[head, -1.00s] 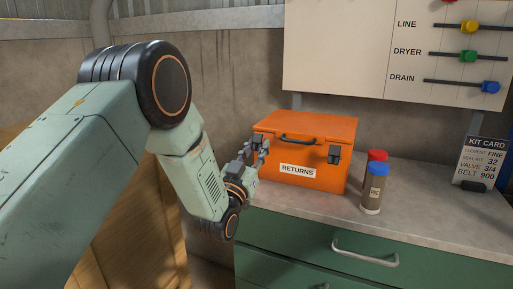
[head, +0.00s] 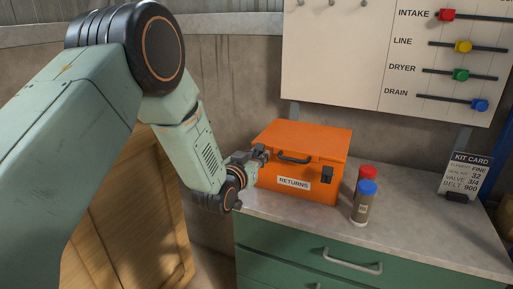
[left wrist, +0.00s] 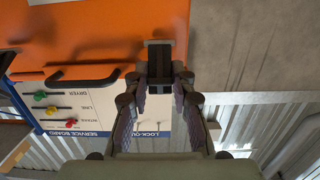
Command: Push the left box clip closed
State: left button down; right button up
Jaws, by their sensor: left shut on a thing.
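The orange box (head: 300,161) with a RETURNS label stands on the counter, its lid down. The left clip (left wrist: 159,62) is a dark block on the box front, seen between my fingertips in the left wrist view. My left gripper (head: 259,156) is at the front left of the box and shut on this clip. In the head view the fingers partly cover the clip, so its exact angle is hard to tell. The right clip (head: 327,175) is dark and sits on the front right of the box. My right gripper is not in view.
A red-capped jar (head: 366,174) and a blue-capped jar (head: 364,204) stand just right of the box. A kit card (head: 467,174) stands farther right on the grey counter (head: 420,225). A board with coloured sliders (head: 400,60) hangs behind. Wooden panelling (head: 125,220) is at left.

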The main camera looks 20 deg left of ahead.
pick_arm(q)
jog(key=shift+w+r+g+p, duration=0.2)
jog(key=shift+g+p, duration=0.5)
jog(key=shift+p, duration=0.2)
jog(key=shift+f, duration=0.1)
jog(key=c, duration=1.1)
grip_release()
jog(key=shift+w, duration=0.1)
jog(key=v, duration=1.2)
